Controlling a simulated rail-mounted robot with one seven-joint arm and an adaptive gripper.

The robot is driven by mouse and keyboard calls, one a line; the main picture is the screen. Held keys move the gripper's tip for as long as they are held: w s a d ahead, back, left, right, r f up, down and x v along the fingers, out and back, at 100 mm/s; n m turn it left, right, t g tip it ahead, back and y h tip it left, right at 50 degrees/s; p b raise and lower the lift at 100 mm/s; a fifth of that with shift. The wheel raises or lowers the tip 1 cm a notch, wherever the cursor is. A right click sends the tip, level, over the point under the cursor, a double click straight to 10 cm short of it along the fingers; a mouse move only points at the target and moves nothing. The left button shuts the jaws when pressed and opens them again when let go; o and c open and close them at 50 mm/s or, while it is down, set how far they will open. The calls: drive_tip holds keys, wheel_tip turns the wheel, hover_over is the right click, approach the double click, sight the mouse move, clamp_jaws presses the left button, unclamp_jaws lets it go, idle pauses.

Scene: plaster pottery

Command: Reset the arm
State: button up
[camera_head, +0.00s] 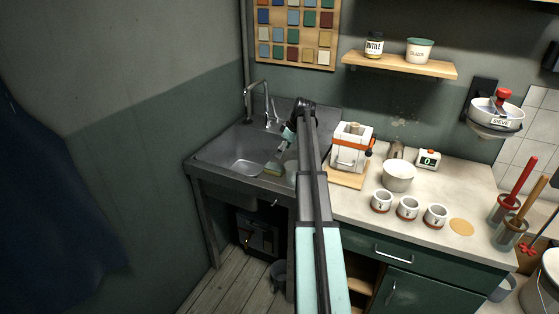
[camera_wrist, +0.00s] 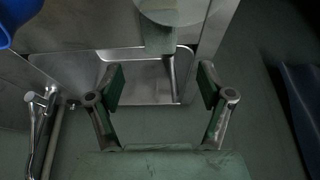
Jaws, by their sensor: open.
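My gripper (camera_wrist: 161,84) is open in the wrist view, with its two fingers spread wide and nothing between the tips. It is over the metal sink (camera_head: 232,160), whose basin also shows beyond the fingers in the wrist view (camera_wrist: 140,82). In the head view my arm reaches forward from the bottom middle to the sink's right side.
A faucet (camera_head: 268,107) rises at the sink's back. Right of my arm, the counter holds a white boxy device (camera_head: 351,146), a white bowl (camera_head: 398,176) and three cups (camera_head: 408,208). A shelf (camera_head: 400,65) hangs above.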

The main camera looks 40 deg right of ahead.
drive_tip(key=shift+s+d+r, duration=0.1)
drive_tip(key=shift+s+r, duration=0.15)
drive_tip(key=shift+r, duration=0.35)
